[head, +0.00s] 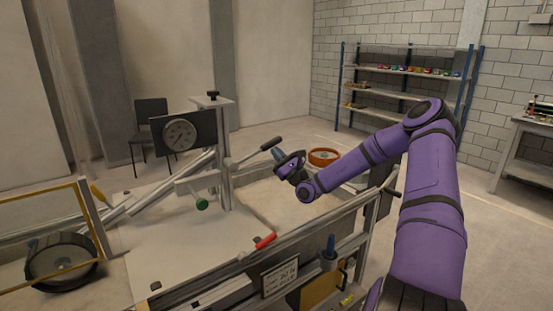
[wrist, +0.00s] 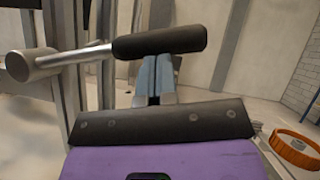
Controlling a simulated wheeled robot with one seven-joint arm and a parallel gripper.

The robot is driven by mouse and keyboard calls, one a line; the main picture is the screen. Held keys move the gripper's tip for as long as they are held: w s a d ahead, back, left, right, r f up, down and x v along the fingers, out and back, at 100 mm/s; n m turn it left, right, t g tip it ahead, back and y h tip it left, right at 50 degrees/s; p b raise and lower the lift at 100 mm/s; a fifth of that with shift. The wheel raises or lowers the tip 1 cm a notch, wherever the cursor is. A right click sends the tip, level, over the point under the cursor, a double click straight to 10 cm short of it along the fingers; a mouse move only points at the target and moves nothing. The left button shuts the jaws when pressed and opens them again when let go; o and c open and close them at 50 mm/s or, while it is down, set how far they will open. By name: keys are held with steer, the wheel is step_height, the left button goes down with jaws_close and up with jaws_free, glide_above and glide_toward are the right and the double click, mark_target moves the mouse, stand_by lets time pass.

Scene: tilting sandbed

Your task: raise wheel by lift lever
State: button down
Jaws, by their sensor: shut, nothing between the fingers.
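The lever with a black grip (head: 271,144) sticks out to the right from a metal post in the head view. In the wrist view its black grip (wrist: 160,42) and metal rod cross the upper part of the picture. My gripper (head: 278,156) is shut and empty, just below and right of the grip. In the wrist view my blue-grey fingers (wrist: 155,72) point at the underside of the grip, and their tips are partly hidden by it. I cannot tell whether they touch. A dark wheel (head: 62,258) is low at the left, behind a yellow frame.
A round gauge (head: 180,135) is on the post, with a green knob (head: 202,203) below. An orange ring (head: 323,156) lies beyond my gripper.

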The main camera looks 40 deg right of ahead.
steer(key=a+r+n+g+y, duration=0.5)
steer(key=a+r+n+g, duration=0.4)
steer(key=a+r+n, duration=0.5)
steer(key=shift+r+n, duration=0.55)
steer(key=shift+n, duration=1.95)
steer(key=shift+s+a, duration=0.1)
steer(key=shift+a, duration=0.1)
steer(key=shift+d, duration=0.1)
steer(key=s+d, duration=0.9)
steer(key=d, duration=0.1)
steer(key=shift+d, duration=0.1)
